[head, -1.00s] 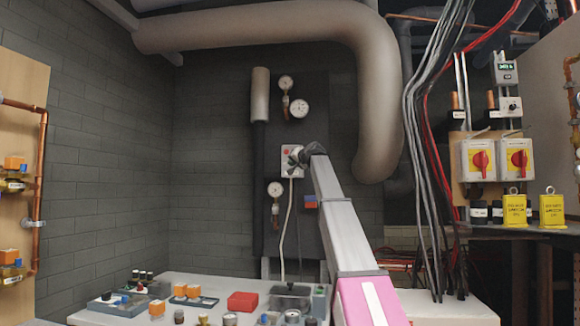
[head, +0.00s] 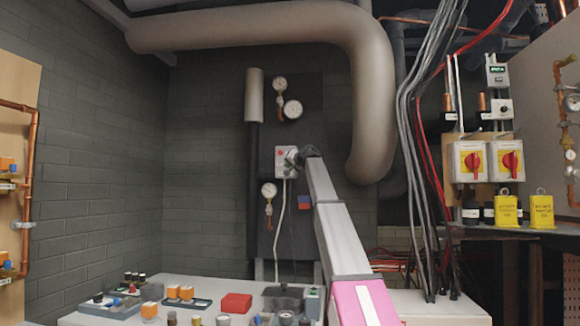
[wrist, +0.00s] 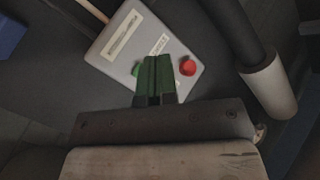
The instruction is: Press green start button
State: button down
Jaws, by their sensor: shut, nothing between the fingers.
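The control box (wrist: 133,42) is a light grey box with labels on its face, mounted on the dark panel. In the wrist view the green start button (wrist: 136,69) shows as a small green edge, mostly hidden behind my gripper. The red button (wrist: 187,67) lies to the right of the fingers. My gripper (wrist: 157,60) is shut and empty, its fingertips over the box face between the two buttons. Whether the fingers touch the green button I cannot tell. In the head view my gripper (head: 296,157) covers the right part of the box (head: 281,164).
Pressure gauges (head: 292,109) and a grey pipe (head: 254,95) are on the panel near the box. A cable (head: 280,215) hangs below it. A bench (head: 215,284) with several small parts stands below. Red switches (head: 472,161) are at the right.

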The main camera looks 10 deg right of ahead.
jog(key=shift+w+d, duration=0.25)
jog(key=shift+w, duration=0.5)
jog(key=shift+w+d, duration=0.25)
jog(key=shift+w, duration=0.5)
jog(key=shift+w, duration=0.1)
dwell(0.8)
jog(key=shift+w+d, duration=0.15)
jog(key=shift+w, duration=0.15)
jog(key=shift+w+d, duration=0.1)
jog(key=shift+w, duration=0.2)
dwell(0.7)
jog(key=shift+s+a, duration=0.25)
jog(key=shift+s, duration=0.45)
jog(key=shift+s+a, duration=0.25)
jog(key=shift+s, duration=0.55)
jog(key=shift+s+a, duration=0.25)
jog(key=shift+s, duration=0.55)
jog(key=shift+s+a, duration=0.25)
jog(key=shift+s, duration=0.55)
